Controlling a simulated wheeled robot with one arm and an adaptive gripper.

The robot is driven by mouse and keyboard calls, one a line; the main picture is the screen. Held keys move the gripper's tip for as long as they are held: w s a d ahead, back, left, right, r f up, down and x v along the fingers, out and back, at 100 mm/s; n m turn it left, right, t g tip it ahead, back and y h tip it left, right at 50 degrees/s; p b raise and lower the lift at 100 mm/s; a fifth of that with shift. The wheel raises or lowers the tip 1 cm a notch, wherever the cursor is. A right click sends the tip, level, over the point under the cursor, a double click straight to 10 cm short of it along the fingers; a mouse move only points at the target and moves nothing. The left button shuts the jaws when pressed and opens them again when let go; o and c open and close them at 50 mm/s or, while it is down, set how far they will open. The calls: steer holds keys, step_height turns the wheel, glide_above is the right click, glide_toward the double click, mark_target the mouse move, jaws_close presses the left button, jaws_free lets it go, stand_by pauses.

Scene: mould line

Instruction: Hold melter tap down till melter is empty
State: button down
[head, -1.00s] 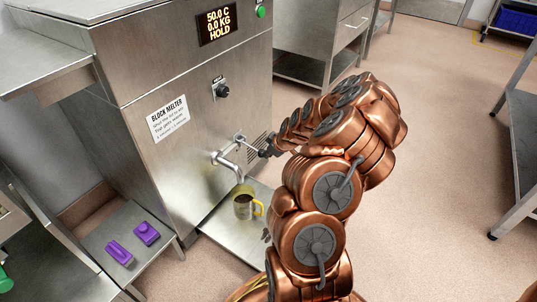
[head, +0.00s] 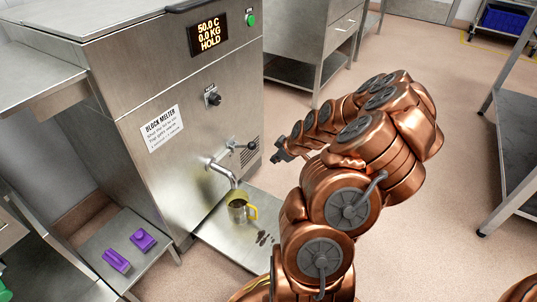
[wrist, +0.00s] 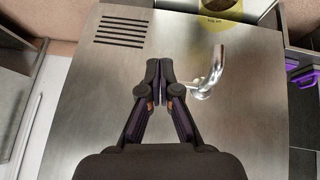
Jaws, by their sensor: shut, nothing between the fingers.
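The block melter (head: 150,170) is a steel cabinet in the head view. Its display (head: 208,39) reads 50.0 C, 0.0 KG, HOLD. The melter tap (head: 225,163) sticks out of its front, with a dark-knobbed lever (head: 252,146) at the right; the tap also shows in the wrist view (wrist: 214,72). A yellow-handled jug (head: 238,211) with dark contents stands below the spout. My gripper (head: 280,155) is to the right of the lever, apart from it. In the wrist view my gripper (wrist: 159,64) is shut and empty.
The jug stands on a steel shelf (head: 215,243) with dark spots beside it. Two purple moulds (head: 143,240) lie on a lower steel surface at left. A selector knob (head: 212,99) and green button (head: 251,20) are higher on the melter. Open floor lies to the right.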

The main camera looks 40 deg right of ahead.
steer(key=shift+s+d+r+p, duration=0.15)
steer(key=shift+s+r, duration=0.15)
steer(key=shift+s, duration=0.6)
steer(key=shift+s+d+r+p, duration=0.15)
steer(key=shift+s+r, duration=0.1)
steer(key=shift+s, duration=0.6)
steer(key=shift+a, duration=0.1)
steer(key=s+a+r+g+y+p, duration=0.25)
steer(key=a+r+g+p, duration=0.25)
steer(key=a+r+p, duration=1.65)
steer(key=s+a+r+m+g+h+p, duration=0.1)
steer(key=s+a+r+p, duration=0.3)
steer(key=s+r, duration=0.3)
steer(key=s+a+r+m+g+p, duration=0.1)
steer(key=s+a+r+p, duration=0.4)
steer(key=r, duration=0.9)
steer(key=s+a+r+m+g+h+p, duration=0.1)
steer(key=s+a+r+p, duration=0.3)
steer(key=s+r, duration=0.5)
step_height(320, 180, up, 2)
steer(key=shift+a+r+m+g+h+p, duration=0.25)
steer(key=shift+m+g+h+p, duration=0.2)
steer(key=shift+p, duration=0.3)
steer(key=shift+s+d, duration=0.1)
steer(key=shift+d, duration=0.05)
